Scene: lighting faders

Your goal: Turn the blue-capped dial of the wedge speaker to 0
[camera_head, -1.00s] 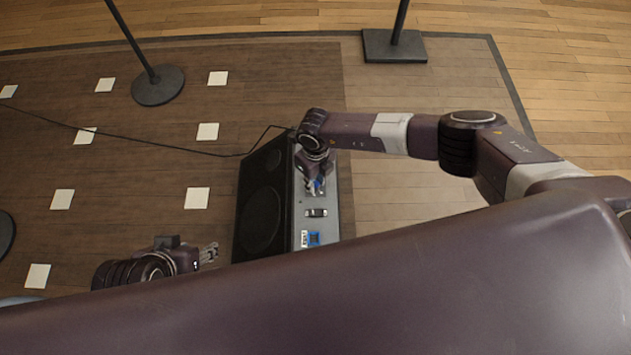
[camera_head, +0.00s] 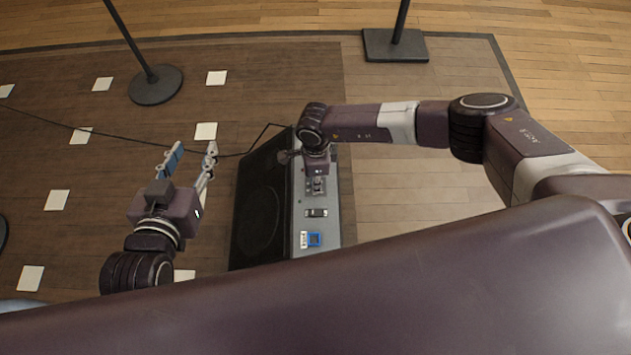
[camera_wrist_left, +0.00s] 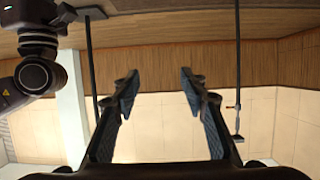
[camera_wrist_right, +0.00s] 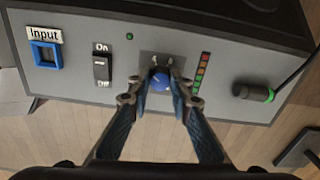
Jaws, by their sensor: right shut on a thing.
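The wedge speaker (camera_head: 262,208) lies on the floor with its control panel facing right in the head view. In the right wrist view its blue-capped dial (camera_wrist_right: 160,82) sits in the middle of the grey panel, with white marks behind it. My right gripper (camera_wrist_right: 161,80) is shut on the dial, a fingertip on each side. In the head view the right gripper (camera_head: 318,187) hides the dial. My left gripper (camera_head: 190,152) is open and empty, left of the speaker; its spread fingers show in the left wrist view (camera_wrist_left: 160,82).
The panel also has an on/off switch (camera_wrist_right: 102,67), a blue-framed input socket (camera_wrist_right: 45,55), a level strip (camera_wrist_right: 202,73) and a green-ringed plug (camera_wrist_right: 256,93) with a cable. Stand bases (camera_head: 157,84) (camera_head: 395,45) rest on the floor behind. White squares mark the dark floor.

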